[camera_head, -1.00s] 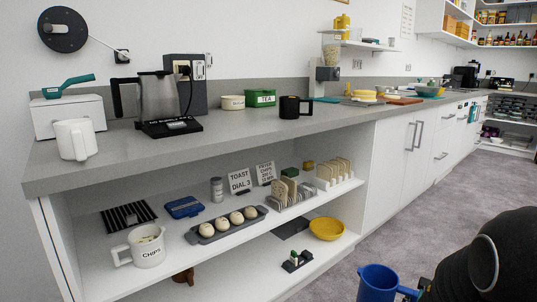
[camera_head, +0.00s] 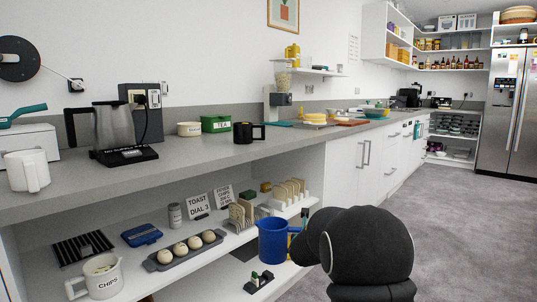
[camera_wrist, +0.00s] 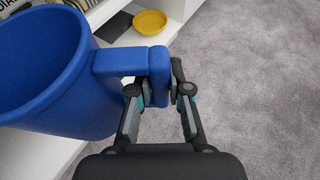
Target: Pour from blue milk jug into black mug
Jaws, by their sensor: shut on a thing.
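The blue milk jug (camera_head: 272,241) is held upright in front of the open lower shelves, below counter height. In the wrist view the jug (camera_wrist: 60,85) fills the left side, its open rim facing up toward the camera; its contents are not visible. My gripper (camera_wrist: 158,88) is shut on the jug's handle. In the head view my gripper (camera_head: 294,240) is mostly hidden behind my dark arm. The black mug (camera_head: 243,132) stands upright on the grey counter, its handle to the right, above and behind the jug and apart from it.
The grey counter's (camera_head: 190,170) front edge lies between jug and mug. A green TEA tin (camera_head: 215,124) stands left of the mug, with the kettle (camera_head: 114,124) further left. Toast racks (camera_head: 288,192) sit on the shelf behind the jug. The yellow bowl (camera_wrist: 151,21) is on the low shelf.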

